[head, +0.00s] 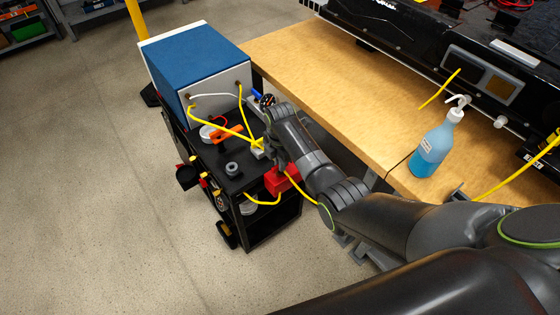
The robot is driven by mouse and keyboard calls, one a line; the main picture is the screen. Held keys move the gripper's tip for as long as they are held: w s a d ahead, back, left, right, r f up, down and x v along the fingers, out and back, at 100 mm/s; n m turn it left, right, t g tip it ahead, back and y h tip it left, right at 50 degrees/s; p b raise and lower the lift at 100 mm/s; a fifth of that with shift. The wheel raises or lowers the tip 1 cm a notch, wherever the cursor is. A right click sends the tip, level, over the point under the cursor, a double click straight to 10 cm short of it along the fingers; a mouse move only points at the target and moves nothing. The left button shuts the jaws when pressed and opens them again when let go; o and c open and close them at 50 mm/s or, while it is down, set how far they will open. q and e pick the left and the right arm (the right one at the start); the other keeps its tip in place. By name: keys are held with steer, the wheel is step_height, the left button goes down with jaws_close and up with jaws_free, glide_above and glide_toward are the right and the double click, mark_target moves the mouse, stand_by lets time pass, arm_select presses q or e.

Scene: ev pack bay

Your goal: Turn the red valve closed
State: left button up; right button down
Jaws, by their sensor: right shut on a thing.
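A red blocky thing (283,180), which seems to be the red valve, is at the near right edge of the black cart's top. My right arm comes in from the right, and its wrist and forearm pass over that edge. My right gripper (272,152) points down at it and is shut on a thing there. The fingertips are small and partly hidden by the wrist, so the grip and the valve's angle are hard to make out. My left gripper is not in view.
The black cart (260,228) carries a blue-topped box (196,57), yellow cables (244,118), an orange tool (226,134) and a dark knob (233,170). A wooden bench (315,70) stands right, with a blue spray bottle (433,148). Floor is clear at left.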

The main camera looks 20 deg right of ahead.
steer(key=m+p, duration=0.2)
steer(key=m, duration=0.1)
steer(key=shift+r+p, duration=0.15)
steer(key=shift+p, duration=0.15)
steer(key=m+p, duration=0.2)
steer(key=m, duration=0.4)
steer(key=m+p, duration=0.1)
steer(key=m, duration=0.3)
steer(key=shift+m+p, duration=0.5)
steer(key=shift+m, duration=1.7)
steer(key=c, duration=1.5)
jaws_free()
